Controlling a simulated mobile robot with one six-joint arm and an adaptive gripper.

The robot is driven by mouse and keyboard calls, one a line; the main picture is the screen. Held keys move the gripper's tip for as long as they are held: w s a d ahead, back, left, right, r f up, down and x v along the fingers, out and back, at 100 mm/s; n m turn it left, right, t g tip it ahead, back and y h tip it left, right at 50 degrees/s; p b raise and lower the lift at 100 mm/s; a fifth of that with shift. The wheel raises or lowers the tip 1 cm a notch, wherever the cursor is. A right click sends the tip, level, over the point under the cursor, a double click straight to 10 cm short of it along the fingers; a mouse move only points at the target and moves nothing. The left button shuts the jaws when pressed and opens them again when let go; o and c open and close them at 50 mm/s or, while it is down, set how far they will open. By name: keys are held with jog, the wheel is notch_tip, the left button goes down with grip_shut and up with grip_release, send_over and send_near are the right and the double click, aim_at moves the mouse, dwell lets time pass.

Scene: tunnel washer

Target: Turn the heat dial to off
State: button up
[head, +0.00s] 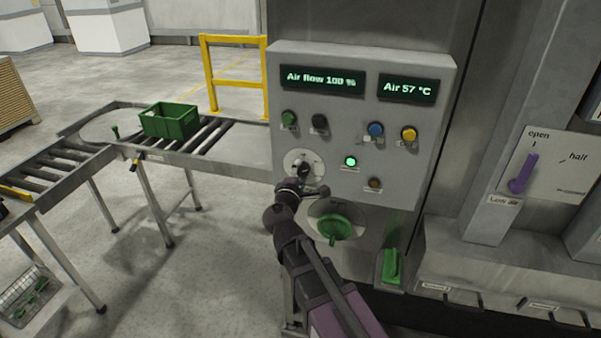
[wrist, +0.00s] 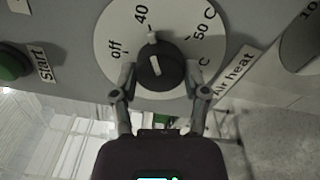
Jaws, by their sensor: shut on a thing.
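The heat dial is a black round knob (wrist: 158,66) on a white disc (wrist: 112,25), labelled "Air heat". The disc carries the marks "off" at the left, "40" at the upper left and "50 C" at the upper right; another mark at the right is partly hidden. The knob's white pointer is up and slightly left, close to "40". My gripper (wrist: 160,78) has a finger on each side of the knob and is shut on it. In the head view, the white disc (head: 291,160) is on the grey control panel, with my gripper (head: 303,180) at it, hiding part of it.
The grey panel (head: 330,130) has coloured buttons, a lit green lamp (head: 351,161) and displays reading "Air flow 100 %" and "Air 57 °C" (head: 407,89). A green handle (head: 334,227) sits just below. A roller conveyor with a green crate (head: 168,122) stands left.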

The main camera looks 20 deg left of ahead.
jog(key=n, duration=1.2)
jog(key=shift+d, duration=0.1)
dwell(0.4)
jog(key=o, duration=1.1)
jog(key=shift+f, duration=0.1)
jog(key=shift+o, duration=0.2)
jog(key=shift+s, duration=0.1)
jog(key=s, duration=1.1)
jog(key=shift+s, duration=0.4)
